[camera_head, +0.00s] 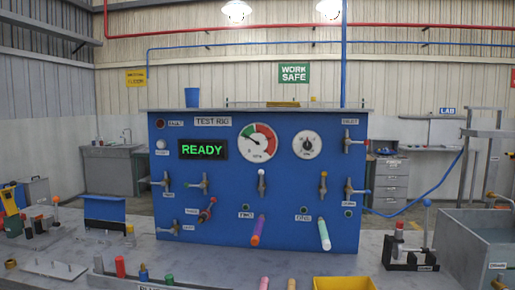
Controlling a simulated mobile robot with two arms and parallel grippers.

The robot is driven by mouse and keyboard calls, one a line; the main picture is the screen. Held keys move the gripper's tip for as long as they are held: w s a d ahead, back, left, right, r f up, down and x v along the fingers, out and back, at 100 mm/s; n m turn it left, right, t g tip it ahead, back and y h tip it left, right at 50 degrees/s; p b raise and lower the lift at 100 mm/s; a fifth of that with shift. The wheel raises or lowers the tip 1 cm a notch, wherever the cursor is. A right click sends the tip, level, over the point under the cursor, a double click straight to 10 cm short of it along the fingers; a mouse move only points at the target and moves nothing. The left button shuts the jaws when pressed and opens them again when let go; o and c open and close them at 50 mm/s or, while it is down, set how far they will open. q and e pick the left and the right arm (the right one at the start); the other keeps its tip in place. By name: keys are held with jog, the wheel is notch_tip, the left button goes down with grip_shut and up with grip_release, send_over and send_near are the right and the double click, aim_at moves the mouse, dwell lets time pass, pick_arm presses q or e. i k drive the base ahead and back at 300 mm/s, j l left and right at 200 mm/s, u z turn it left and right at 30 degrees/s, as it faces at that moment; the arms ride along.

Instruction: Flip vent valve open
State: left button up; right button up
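The blue test rig panel (230,225) stands upright on the grey bench and carries several small valves with metal levers. On its left are a valve (164,183), another beside it (204,184), a red-handled one (207,211) and a lower one (173,229). On its right are an upper valve (348,141) and a lower valve (350,190). Two more (262,184) (323,187) sit above the hanging hose ends. The labels are too small to tell which is the vent valve or its position. Neither of my grippers is in view.
A purple hose end (258,231) and a green-and-white one (324,236) jut from the panel's lower front. A yellow bin (343,283) and several coloured caps lie along the bench front. A black lever clamp (410,250) stands right; a grey basin (470,240) is beyond it.

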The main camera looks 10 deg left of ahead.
aim_at(163, 183)
jog(key=k+j+u, duration=0.1)
jog(key=j+u, duration=0.15)
jog(key=j, duration=0.6)
jog(key=j+u, duration=0.25)
jog(key=j, duration=0.6)
